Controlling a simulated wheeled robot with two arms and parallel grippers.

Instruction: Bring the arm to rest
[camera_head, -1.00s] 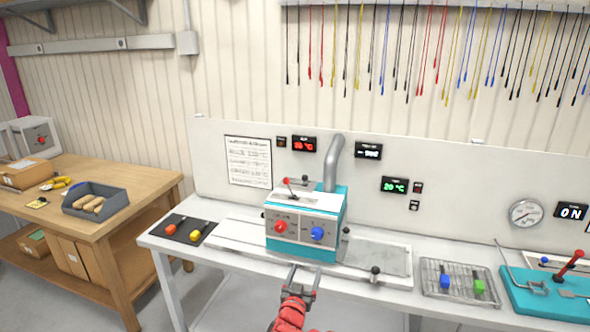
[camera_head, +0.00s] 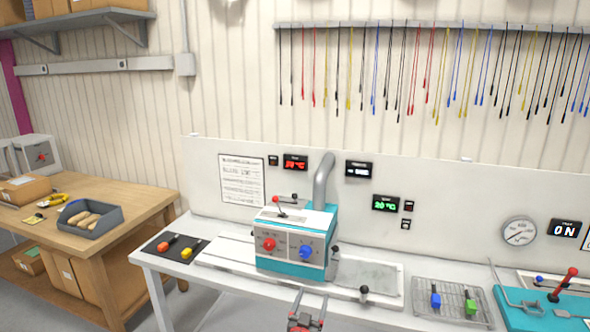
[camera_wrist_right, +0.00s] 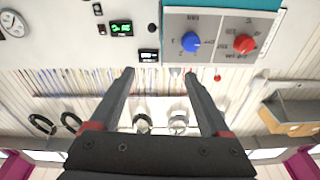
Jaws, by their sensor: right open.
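My right gripper (camera_head: 310,302) shows at the bottom middle of the head view, in front of the white bench's front edge. Its two fingers are apart with nothing between them. In the right wrist view the gripper (camera_wrist_right: 160,85) also shows open and empty, with the wall beyond it. The teal and white machine (camera_head: 292,243) stands on the bench behind the gripper, apart from it. The machine's red knob and blue knob show in both views; its front panel also shows in the right wrist view (camera_wrist_right: 218,42). My left gripper is not in view.
The white bench (camera_head: 225,277) holds a black mat (camera_head: 160,252) with red and yellow pieces, a wire rack (camera_head: 452,303) with blue and green pieces, and a teal fixture (camera_head: 520,312) with a red lever. A wooden table (camera_head: 135,218) stands left. Cables hang on the back wall.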

